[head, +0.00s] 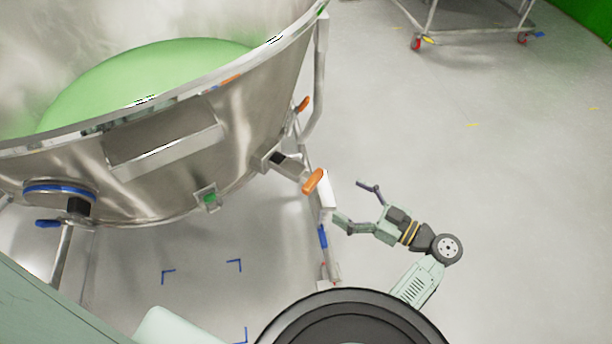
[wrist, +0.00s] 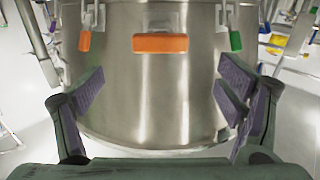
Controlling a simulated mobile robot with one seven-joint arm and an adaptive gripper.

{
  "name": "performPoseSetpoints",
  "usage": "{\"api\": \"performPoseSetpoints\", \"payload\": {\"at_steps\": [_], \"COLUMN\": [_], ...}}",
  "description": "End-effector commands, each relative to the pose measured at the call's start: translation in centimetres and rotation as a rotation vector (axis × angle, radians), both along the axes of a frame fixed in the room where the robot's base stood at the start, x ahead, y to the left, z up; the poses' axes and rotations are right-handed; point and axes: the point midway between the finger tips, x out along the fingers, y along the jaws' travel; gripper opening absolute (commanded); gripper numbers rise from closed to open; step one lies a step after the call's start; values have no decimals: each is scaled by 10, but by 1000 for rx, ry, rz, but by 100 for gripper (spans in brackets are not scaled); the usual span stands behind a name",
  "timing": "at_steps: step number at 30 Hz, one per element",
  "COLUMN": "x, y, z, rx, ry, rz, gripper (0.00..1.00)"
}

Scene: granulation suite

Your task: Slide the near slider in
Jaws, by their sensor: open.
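A large steel bowl (head: 230,135) holding a pale green mass fills the upper left of the head view. An orange-tipped slider (head: 313,181) sticks out of its near right side on a dark and steel stem. A second orange tip (head: 302,104) shows farther back along the wall. My gripper (head: 350,203) is open and empty, just right of the near orange tip and apart from it. In the wrist view my gripper (wrist: 162,92) has its fingers spread before the steel wall. An orange block (wrist: 160,43) sits ahead, above the fingertips and centred between them.
A steel leg (head: 320,90) of the bowl's frame stands behind the slider. A blue-rimmed port (head: 60,190) is on the bowl's left. A wheeled cart (head: 465,20) stands at the back. The floor (head: 500,180) to the right is clear.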

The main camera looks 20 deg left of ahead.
Motion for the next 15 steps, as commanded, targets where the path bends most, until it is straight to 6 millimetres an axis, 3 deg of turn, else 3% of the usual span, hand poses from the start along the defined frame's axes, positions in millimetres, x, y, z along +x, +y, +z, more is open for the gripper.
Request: {"api": "performPoseSetpoints", "payload": {"at_steps": [15], "x": [15], "y": [85], "z": [3], "rx": [0], "ry": [0], "rz": [6], "gripper": [87]}}
